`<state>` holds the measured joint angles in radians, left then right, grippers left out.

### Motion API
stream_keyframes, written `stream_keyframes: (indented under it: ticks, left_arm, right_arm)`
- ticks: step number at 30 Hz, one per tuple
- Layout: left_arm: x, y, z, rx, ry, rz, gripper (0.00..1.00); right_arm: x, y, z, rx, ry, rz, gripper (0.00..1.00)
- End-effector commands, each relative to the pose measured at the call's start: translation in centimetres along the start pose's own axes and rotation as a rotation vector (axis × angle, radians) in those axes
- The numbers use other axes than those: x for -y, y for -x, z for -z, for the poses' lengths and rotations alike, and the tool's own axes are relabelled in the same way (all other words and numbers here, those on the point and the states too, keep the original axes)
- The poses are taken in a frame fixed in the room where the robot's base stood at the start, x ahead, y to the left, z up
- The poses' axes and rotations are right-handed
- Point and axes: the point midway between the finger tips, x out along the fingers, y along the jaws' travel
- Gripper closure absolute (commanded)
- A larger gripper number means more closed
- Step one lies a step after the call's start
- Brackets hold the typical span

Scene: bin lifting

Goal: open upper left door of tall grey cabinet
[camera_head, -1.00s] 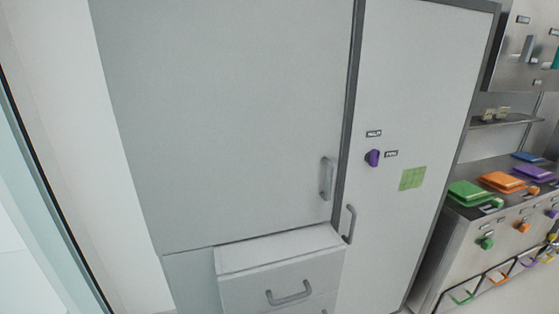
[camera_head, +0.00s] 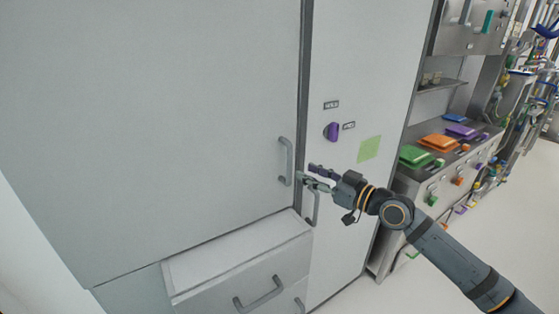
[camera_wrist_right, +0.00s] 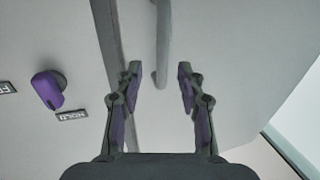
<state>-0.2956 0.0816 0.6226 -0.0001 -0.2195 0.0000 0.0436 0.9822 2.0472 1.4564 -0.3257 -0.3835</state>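The tall grey cabinet has a large upper left door (camera_head: 160,110), which is closed. Its vertical handle (camera_head: 285,161) sits near the door's lower right edge. My right gripper (camera_head: 306,172) reaches in from the right, with its fingertips just right of this handle. In the right wrist view my right gripper (camera_wrist_right: 160,70) is open. The handle (camera_wrist_right: 163,42) appears between its two fingers there, with one end showing. The fingers do not visibly touch it, and the exact depth gap is unclear. My left gripper is not in view.
The right door (camera_head: 355,70) has its own handle (camera_head: 314,207) just below my right gripper, and a purple knob (camera_head: 331,132). A drawer front (camera_head: 250,280) juts out below the upper left door. A steel counter (camera_head: 402,185) with coloured items stands to the right.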

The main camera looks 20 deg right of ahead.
Motion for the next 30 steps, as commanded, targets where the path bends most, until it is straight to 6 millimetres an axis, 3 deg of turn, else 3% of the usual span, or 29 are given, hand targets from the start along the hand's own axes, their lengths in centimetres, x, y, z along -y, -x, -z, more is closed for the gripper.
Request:
stream_keyframes:
  ticks: [11,24,30]
  left_arm:
    - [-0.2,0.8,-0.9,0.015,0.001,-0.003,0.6]
    - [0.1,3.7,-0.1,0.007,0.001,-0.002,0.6]
    - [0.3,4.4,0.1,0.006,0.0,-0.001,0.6]
  right_arm:
    - [0.2,-1.2,0.8,-0.013,-0.003,0.005,0.61]
    - [0.5,-7.9,0.9,-0.008,-0.008,0.009,0.61]
    - [0.4,-10.2,0.6,-0.006,-0.003,0.008,0.61]
